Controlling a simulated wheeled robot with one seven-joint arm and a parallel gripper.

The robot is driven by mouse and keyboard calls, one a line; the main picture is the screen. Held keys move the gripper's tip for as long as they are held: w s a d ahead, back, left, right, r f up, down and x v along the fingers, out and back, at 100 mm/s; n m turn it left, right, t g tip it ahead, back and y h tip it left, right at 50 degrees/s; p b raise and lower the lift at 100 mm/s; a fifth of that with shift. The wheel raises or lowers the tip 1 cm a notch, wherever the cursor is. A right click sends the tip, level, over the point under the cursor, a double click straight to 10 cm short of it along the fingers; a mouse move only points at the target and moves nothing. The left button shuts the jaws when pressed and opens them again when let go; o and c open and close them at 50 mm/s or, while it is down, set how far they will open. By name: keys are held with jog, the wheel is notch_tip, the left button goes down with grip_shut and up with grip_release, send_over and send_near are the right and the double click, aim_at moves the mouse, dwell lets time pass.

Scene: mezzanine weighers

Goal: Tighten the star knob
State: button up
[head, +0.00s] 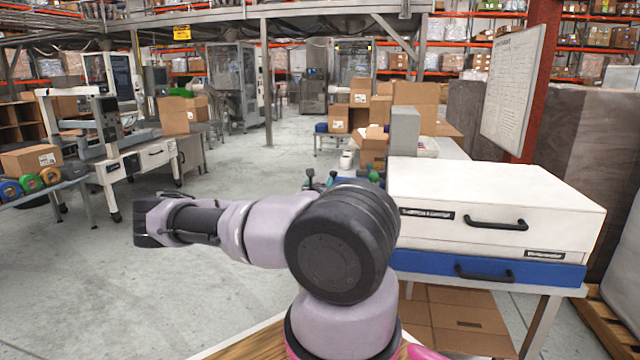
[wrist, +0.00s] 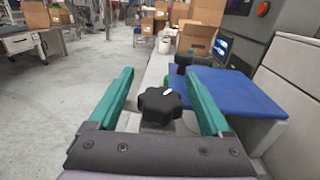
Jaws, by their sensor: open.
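The star knob (wrist: 160,104) is black and lobed, with a small white mark on top. In the wrist view it stands on a pale grey part at the edge of a machine. My gripper (wrist: 163,78) is open, its two green fingers spread to the left and right of the knob. Clear gaps show between the knob and each finger, so neither appears to touch it. How high the fingers sit relative to the knob is hard to judge. In the head view my arm blocks the knob, and I cannot make out the gripper clearly.
In the wrist view a blue plate (wrist: 228,92) and a grey housing (wrist: 293,92) lie right of the knob. In the head view a white cabinet (head: 490,205) with a blue drawer (head: 430,266) stands right of my arm. Open concrete floor (head: 225,175) lies left.

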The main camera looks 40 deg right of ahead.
jog(key=shift+d, duration=0.2)
grip_shut()
